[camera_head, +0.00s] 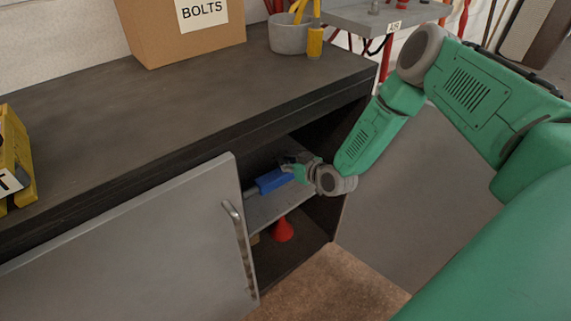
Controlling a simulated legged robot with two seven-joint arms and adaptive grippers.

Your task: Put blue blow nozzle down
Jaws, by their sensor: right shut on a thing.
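The blue blow nozzle (270,181) is inside the open cabinet under the bench, at the level of the grey shelf (283,205). Its grey tip points left, toward the sliding or hinged door panel. My right gripper (291,167) reaches into the cabinet from the right and is shut on the nozzle's right end. The fingers are small and dark here. I cannot tell whether the nozzle touches the shelf. My left gripper is not in view.
A grey door (140,250) with a metal handle (238,250) stands left of the opening. A red funnel-like object (282,230) sits below the shelf. On the bench (160,105) are a BOLTS box (185,40), a grey pot (289,36) and a yellow object (17,155).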

